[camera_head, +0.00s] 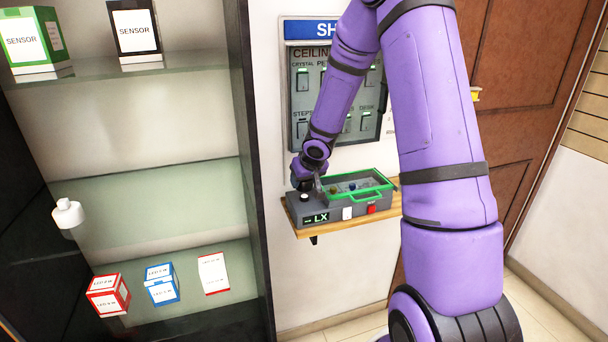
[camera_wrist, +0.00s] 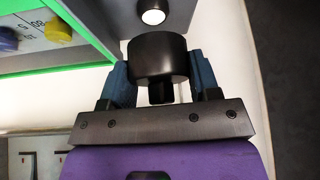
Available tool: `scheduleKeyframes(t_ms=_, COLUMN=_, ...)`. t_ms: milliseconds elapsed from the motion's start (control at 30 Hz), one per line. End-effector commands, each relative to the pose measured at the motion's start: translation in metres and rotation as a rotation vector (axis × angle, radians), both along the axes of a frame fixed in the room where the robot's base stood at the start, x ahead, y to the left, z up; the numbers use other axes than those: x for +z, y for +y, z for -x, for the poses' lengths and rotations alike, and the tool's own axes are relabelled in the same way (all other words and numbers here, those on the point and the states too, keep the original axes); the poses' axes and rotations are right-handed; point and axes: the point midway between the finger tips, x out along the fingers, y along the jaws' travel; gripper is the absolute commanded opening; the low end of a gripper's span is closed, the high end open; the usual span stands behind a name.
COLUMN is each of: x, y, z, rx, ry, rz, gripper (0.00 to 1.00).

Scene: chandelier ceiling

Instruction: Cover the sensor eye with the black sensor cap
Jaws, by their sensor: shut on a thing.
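My gripper (camera_wrist: 158,75) is shut on the black sensor cap (camera_wrist: 160,58), with one blue finger on each side of it. The sensor eye (camera_wrist: 152,14) is a bright white disc in a dark surround, just past the cap at the top of the wrist view. The cap and the eye appear apart, the cap slightly to the right. In the head view my gripper (camera_head: 304,182) is at the left end of the grey tester box (camera_head: 330,215). The white eye (camera_head: 304,197) shows there uncovered. The cap cannot be made out in the head view.
The box has a green-framed clear lid (camera_head: 360,186), an LX display (camera_head: 316,218) and a red button (camera_head: 371,209), and sits on a wooden wall shelf (camera_head: 350,227). A switch panel (camera_head: 300,85) hangs behind. A cabinet with sensor boxes (camera_head: 136,30) and LED boxes (camera_head: 161,284) stands left.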

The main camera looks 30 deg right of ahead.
Motion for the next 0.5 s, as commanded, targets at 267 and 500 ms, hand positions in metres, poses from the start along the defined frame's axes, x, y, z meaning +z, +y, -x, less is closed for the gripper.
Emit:
scheduleKeyframes(t_ms=267, x=-0.023, y=0.001, z=0.0, rx=0.001, ry=0.003, rz=-0.002, gripper=0.34)
scheduleKeyframes(t_ms=500, x=-0.032, y=0.0, z=0.0, rx=0.0, ry=0.0, rz=0.001, gripper=0.34)
